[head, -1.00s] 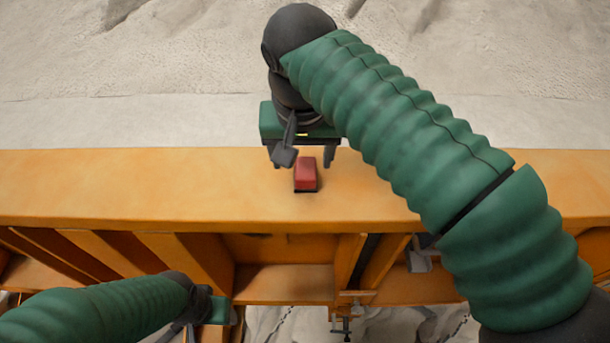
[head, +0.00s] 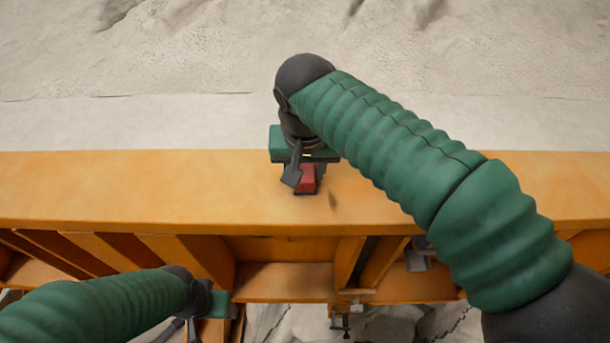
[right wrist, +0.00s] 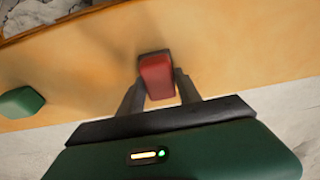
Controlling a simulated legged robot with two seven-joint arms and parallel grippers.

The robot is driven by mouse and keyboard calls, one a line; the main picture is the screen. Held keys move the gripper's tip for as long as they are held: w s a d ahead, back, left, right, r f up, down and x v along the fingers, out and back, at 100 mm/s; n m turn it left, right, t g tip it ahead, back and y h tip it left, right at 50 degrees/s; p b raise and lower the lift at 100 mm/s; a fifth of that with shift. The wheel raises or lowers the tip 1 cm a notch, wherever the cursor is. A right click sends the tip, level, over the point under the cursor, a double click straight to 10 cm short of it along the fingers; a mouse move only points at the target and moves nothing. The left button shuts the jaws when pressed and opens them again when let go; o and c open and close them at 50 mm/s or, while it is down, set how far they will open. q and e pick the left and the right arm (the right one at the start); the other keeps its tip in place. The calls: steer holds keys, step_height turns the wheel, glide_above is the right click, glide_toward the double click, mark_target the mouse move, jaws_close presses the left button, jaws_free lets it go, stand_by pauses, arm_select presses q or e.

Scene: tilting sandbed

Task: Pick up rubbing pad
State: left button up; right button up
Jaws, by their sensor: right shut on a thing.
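The rubbing pad (head: 308,180) is a small red block with a dark underside. It is at the orange beam's flat top in the head view. My right gripper (head: 306,182) reaches down over it and is shut on it. In the right wrist view the red pad (right wrist: 157,77) sits between the two dark fingers of my right gripper (right wrist: 158,85). Whether the pad touches the beam is hard to tell. My left gripper (head: 205,318) is low at the left in the head view, below the beam's front edge; its fingers are mostly hidden.
The orange beam (head: 120,185) runs across the whole head view, with open compartments and ribs on its front side. Pale sand (head: 180,60) lies behind it. A metal clamp (head: 345,312) hangs at the lower middle.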

mark_target(305, 168)
steer(key=shift+s, duration=0.2)
jaws_close()
steer(key=shift+r, duration=0.1)
steer(key=shift+w+r, duration=0.15)
steer(key=shift+r, duration=0.3)
step_height(305, 168, up, 2)
steer(key=shift+b, duration=0.5)
steer(key=s+b, duration=0.1)
steer(key=s, duration=0.1)
steer(key=s+b, duration=0.2)
steer(key=s, duration=0.1)
steer(key=s+b, duration=0.1)
steer(key=s, duration=0.2)
steer(key=shift+r+b, duration=0.25)
steer(key=shift+b, duration=0.15)
steer(key=s+r+b, duration=0.1)
steer(key=s+b, duration=0.1)
steer(key=s, duration=0.6)
steer(key=shift+r, duration=0.2)
